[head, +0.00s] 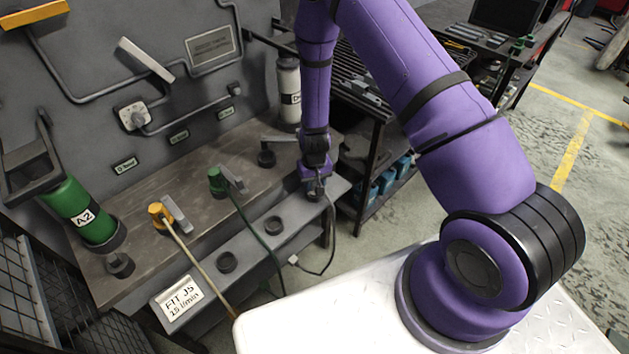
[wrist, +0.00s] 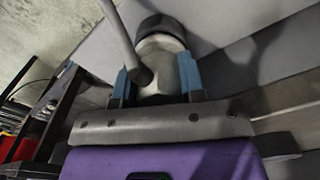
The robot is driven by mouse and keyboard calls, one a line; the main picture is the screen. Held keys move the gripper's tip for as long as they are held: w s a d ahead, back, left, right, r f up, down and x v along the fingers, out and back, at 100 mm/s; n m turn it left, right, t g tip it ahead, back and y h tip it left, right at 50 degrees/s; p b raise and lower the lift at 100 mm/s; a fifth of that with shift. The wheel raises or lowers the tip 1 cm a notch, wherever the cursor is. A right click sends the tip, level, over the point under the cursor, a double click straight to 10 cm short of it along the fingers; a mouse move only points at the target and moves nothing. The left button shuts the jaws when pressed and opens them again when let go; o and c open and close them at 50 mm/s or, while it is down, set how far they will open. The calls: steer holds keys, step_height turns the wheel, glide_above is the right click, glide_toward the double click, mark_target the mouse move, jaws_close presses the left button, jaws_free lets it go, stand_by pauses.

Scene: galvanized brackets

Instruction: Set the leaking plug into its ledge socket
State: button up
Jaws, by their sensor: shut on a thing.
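My gripper (head: 316,190) is at the right end of the grey ledge (head: 245,245) in the head view. In the wrist view its blue fingers (wrist: 160,82) are shut on a pale grey plug (wrist: 160,62) with a grey hose (wrist: 122,38). A dark round collar (wrist: 162,27) sits just beyond the plug; I cannot tell whether the plug is seated in it. In the head view the plug is mostly hidden by my gripper, and the hose (head: 333,225) hangs below. Two dark ring sockets, one nearer (head: 227,262) and one in the middle (head: 273,225), show empty on the ledge.
A yellow plug (head: 157,211) and a green plug (head: 215,178), both with hoses, stand on the bench beside grey levers. A green A2 cylinder (head: 82,213) and a white cylinder (head: 289,85) stand behind. A sign (head: 181,298) reads FIT J5, 15 l/min.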

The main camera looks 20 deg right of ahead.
steer(key=o, duration=1.1)
steer(key=shift+f, duration=0.15)
steer(key=shift+o, duration=0.2)
step_height(320, 180, up, 11)
steer(key=shift+f, duration=0.1)
steer(key=shift+r, duration=0.2)
steer(key=s+d+r+t+y, duration=0.1)
steer(key=s+r, duration=0.2)
steer(key=r, duration=1.1)
steer(key=s+d+r+t, duration=0.1)
steer(key=s+r, duration=0.2)
steer(key=r, duration=1.1)
steer(key=s+d+r+t, duration=0.1)
steer(key=s+r, duration=0.7)
steer(key=s, duration=0.2)
steer(key=s+d+r+t+h, duration=0.1)
steer(key=s+d+r+t, duration=0.1)
steer(key=s+r, duration=0.6)
steer(key=s, duration=0.3)
steer(key=shift+s+d+n, duration=0.2)
steer(key=shift+s+n, duration=0.1)
steer(key=shift+n, duration=0.1)
